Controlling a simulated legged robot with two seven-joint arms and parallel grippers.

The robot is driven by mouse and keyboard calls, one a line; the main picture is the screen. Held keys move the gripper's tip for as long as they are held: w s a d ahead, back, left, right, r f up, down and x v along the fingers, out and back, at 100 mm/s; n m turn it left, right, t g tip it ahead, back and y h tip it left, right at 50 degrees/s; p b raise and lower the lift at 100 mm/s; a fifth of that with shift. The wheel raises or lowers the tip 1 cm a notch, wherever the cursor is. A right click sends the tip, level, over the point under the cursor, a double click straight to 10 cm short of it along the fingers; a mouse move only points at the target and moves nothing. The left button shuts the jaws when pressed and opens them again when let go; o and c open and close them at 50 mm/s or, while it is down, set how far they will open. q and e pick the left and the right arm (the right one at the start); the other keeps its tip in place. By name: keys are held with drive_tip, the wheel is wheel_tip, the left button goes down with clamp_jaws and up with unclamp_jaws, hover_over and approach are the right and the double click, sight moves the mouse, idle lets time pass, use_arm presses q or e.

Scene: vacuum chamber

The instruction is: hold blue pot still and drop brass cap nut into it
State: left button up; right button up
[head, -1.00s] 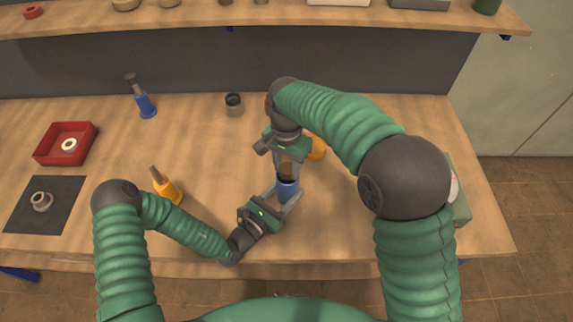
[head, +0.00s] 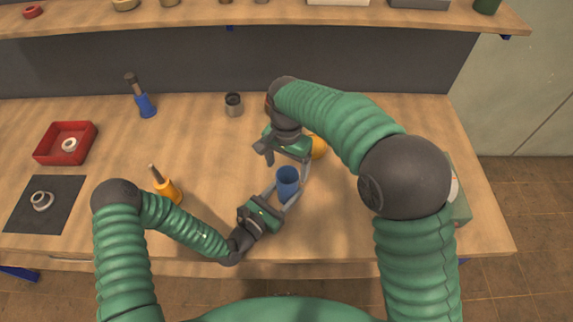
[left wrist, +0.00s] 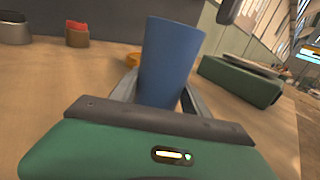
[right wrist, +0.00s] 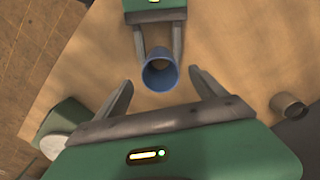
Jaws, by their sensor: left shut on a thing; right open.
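The blue pot (head: 288,184) stands upright near the front middle of the bench. My left gripper (head: 284,197) is shut on the pot, one finger on each side; the pot fills its jaws in the left wrist view (left wrist: 168,60). My right gripper (head: 287,166) is open above the pot, its fingers apart and empty. In the right wrist view the pot's mouth (right wrist: 147,84) lies between and just beyond the open fingertips. A tan shape, probably the brass cap nut (right wrist: 160,65), shows inside the pot; its outline is unclear.
A yellow-orange object (head: 319,147) is partly hidden behind my right gripper. A grey cup (head: 234,104), a blue-handled tool (head: 145,105), an orange-handled tool (head: 170,191), a red tray (head: 45,153) and a dark mat (head: 22,216) lie farther left. A green box (head: 459,205) stands right.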

idle(0.5)
wheel_tip(320, 180, up, 5)
drive_tip(key=shift+r, duration=0.1)
idle(0.5)
use_arm(q)
drive_tip(key=o, duration=1.5)
